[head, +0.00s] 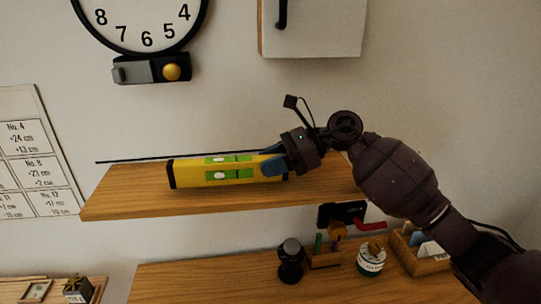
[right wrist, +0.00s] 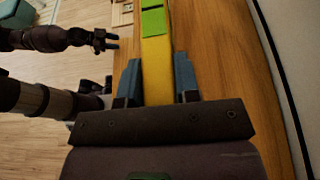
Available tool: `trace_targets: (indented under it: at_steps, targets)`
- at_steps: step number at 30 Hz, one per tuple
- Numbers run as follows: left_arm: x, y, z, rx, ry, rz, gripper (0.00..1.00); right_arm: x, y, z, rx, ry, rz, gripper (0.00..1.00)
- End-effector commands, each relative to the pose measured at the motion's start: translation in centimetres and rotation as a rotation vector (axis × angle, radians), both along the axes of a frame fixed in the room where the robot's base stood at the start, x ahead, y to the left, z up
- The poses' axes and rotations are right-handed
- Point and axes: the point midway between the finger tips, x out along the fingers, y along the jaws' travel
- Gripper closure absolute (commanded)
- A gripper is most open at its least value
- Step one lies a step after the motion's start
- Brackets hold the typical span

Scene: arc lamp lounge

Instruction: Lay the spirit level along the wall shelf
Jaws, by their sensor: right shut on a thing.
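The yellow spirit level (head: 220,173) with green vial windows and a dark end cap lies lengthwise along the wooden wall shelf (head: 125,196). I cannot tell whether its underside touches the board. My right gripper (head: 274,166) is shut on the level near its right end. In the right wrist view, the level (right wrist: 157,45) runs away between the two blue fingers (right wrist: 157,82), with the shelf board (right wrist: 215,60) below and to its right. My left gripper (right wrist: 108,41) shows small at the upper left of the right wrist view, open and empty, away from the shelf.
A thin dark rod or line (head: 140,160) runs behind the level at the shelf's back. A clock (head: 140,20) and a white cabinet (head: 315,28) hang above. A lower wooden surface (head: 215,280) holds a dark jar (head: 291,262), a white pot (head: 371,262) and a wooden organiser (head: 428,262).

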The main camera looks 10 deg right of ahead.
Motion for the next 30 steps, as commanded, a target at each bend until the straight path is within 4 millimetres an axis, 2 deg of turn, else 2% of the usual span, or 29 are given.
trace_targets:
  at_steps: [6, 30]
  targets:
    - [0.2, 0.0, -0.1, -0.001, -0.003, -0.001, 0.57, 0.0, 0.0, -0.8, 0.001, -0.001, -0.001, 1.0]
    - [0.2, -0.1, -0.7, -0.001, -0.005, -0.001, 0.57, 0.0, 0.0, -1.4, 0.001, -0.002, 0.001, 1.0]
